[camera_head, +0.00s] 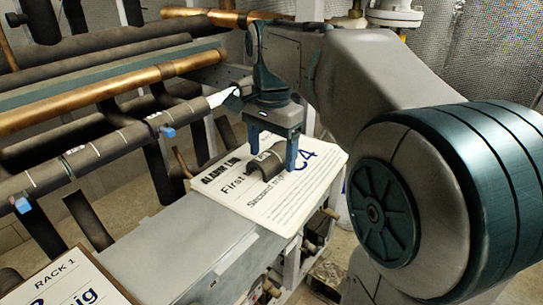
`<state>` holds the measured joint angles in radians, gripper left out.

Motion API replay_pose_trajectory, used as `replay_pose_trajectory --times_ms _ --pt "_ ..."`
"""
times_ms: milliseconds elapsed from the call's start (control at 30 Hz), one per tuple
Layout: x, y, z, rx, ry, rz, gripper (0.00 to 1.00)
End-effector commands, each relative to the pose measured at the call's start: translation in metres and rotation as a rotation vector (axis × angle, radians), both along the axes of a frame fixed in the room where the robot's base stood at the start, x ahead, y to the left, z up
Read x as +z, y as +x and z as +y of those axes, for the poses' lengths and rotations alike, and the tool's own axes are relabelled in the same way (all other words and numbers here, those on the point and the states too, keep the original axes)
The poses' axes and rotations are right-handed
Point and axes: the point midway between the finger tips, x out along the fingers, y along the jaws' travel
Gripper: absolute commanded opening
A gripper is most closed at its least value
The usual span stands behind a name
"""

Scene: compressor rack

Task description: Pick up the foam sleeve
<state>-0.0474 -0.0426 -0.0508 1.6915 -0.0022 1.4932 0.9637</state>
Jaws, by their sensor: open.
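The foam sleeve (266,166) is a short, dark half-round piece with a light marking. It lies on a printed white sheet (243,197) on top of a grey box. My gripper (271,162) points down above the sheet with its two blue fingers apart. The sleeve lies between or just in front of the fingers; I cannot tell whether they touch it. The far side of the sleeve is hidden.
Copper pipes (110,92) and a dark insulated pipe (90,157) with blue clips run along the left. The grey box top (185,250) is bare toward the front. A "RACK 1" clipboard (75,285) is at lower left. A white flange (395,14) is behind my arm.

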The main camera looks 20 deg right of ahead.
Motion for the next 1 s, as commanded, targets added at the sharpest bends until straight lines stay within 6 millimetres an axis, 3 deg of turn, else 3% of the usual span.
replay_pose_trajectory --times_ms 267,467,800,1000 --pt "-0.004 0.000 0.000 0.000 0.000 -0.001 0.74" --pt "-0.004 0.000 0.000 0.000 0.001 -0.001 0.26" --pt "-0.002 0.000 0.000 0.000 0.000 -0.001 0.26" --pt "0.022 0.001 0.000 0.000 0.000 -0.004 0.26"
